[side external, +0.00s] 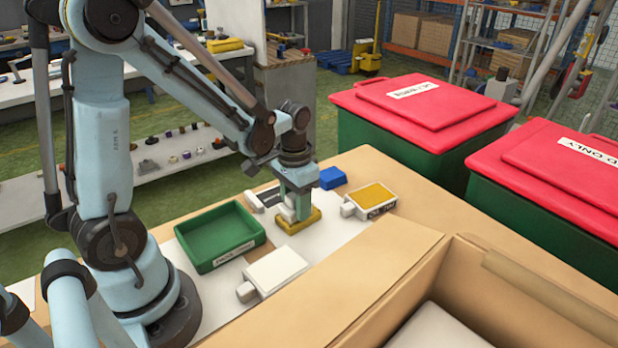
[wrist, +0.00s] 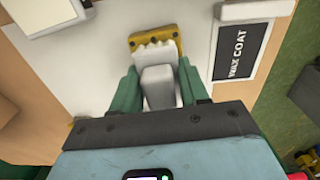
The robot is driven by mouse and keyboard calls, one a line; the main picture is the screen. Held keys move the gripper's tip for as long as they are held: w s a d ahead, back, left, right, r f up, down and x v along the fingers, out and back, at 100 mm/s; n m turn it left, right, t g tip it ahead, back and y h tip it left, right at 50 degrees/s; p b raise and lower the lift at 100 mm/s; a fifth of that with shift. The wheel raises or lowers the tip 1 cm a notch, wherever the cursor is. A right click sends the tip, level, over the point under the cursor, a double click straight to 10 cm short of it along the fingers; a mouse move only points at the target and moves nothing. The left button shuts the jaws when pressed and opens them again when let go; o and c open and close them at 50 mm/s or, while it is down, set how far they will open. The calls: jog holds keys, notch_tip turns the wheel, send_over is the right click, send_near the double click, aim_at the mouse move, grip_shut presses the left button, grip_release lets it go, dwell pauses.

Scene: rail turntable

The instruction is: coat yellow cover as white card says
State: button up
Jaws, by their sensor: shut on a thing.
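The yellow cover (side external: 298,224) lies flat on the pale work area under my gripper (side external: 292,207). In the wrist view the yellow cover (wrist: 170,34) shows at the top, with a hole near a corner. I cannot tell whether this block is part of the cover or a separate tool. A white-edged card with a black face reading "WAX COAT" (wrist: 241,52) lies to the right in the wrist view, apart from the fingers.
A green tray (side external: 204,263), a white pad with a handle (side external: 273,270) and a yellow-topped pad (side external: 374,193) stand around the gripper. A blue block (side external: 333,178) is behind. An open carton (side external: 425,272) fills the front right; red-lidded green bins (side external: 365,145) stand beyond the table.

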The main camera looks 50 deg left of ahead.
jog(key=shift+w+r, duration=0.1)
jog(key=shift+w, duration=0.4)
jog(key=shift+w+a, duration=0.15)
jog(key=shift+w, duration=1.55)
notch_tip(320, 180, up, 8)
